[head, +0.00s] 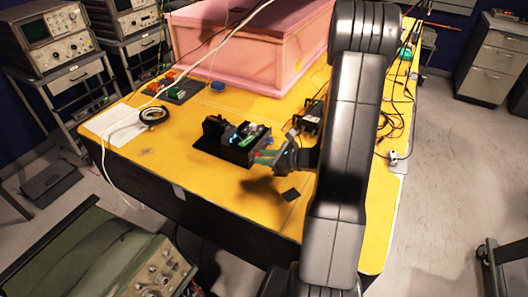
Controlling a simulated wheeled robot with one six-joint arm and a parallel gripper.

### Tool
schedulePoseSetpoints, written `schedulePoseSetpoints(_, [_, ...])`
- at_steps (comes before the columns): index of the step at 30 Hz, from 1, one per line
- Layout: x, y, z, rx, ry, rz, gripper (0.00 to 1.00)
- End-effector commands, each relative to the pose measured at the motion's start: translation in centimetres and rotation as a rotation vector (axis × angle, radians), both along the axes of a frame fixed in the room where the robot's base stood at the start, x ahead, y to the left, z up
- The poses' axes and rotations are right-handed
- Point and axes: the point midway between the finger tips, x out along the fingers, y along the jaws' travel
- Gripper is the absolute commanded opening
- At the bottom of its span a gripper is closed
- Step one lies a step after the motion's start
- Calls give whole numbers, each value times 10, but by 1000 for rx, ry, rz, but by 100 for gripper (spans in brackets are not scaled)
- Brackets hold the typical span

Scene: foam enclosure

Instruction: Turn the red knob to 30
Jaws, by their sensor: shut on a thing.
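My gripper (266,157) reaches in from the right, low over the yellow table, with its greenish fingertips at the right side of a small black device (238,153). The device has a green and white part on top and small blue lights. My gripper is shut at the device's side, where its fingers cover what they hold. I cannot make out the red knob or its scale; the knob appears hidden between the fingertips.
A large pink foam box (250,45) stands at the back of the yellow table (225,205). A black ring (153,115) lies on white paper at left. A small panel with red and green parts (165,88) lies behind it. Cables and a black box (309,116) are at right.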

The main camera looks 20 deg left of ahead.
Motion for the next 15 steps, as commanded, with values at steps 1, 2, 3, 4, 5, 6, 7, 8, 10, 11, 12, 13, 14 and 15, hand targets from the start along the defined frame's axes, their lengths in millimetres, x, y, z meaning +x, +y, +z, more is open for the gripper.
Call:
schedulePoseSetpoints(1, [1,0,4,3,44,1,0])
schedulePoseSetpoints(2, [1,0,4,5,72,1,0])
schedulePoseSetpoints(3, [1,0,3,8,110,1,0])
schedulePoseSetpoints(4, [1,0,3,10,139,2,0])
schedulePoseSetpoints(5, [2,0,3,13,167,1,0])
schedulePoseSetpoints(6, [2,0,3,16,205,0,0])
schedulePoseSetpoints(7, [2,0,3,17,234,1,0])
schedulePoseSetpoints(8, [3,0,3,19,262,1,0])
schedulePoseSetpoints(10, [3,0,2,25,327,0,0])
schedulePoseSetpoints(11, [3,0,2,27,354,1,0])
schedulePoseSetpoints(12, [4,0,2,30,390,1,0])
schedulePoseSetpoints(13, [4,0,2,32,416,0,0])
schedulePoseSetpoints(14, [4,0,1,34,442,0,0])
schedulePoseSetpoints(15, [4,-1,1,37,475,1,0])
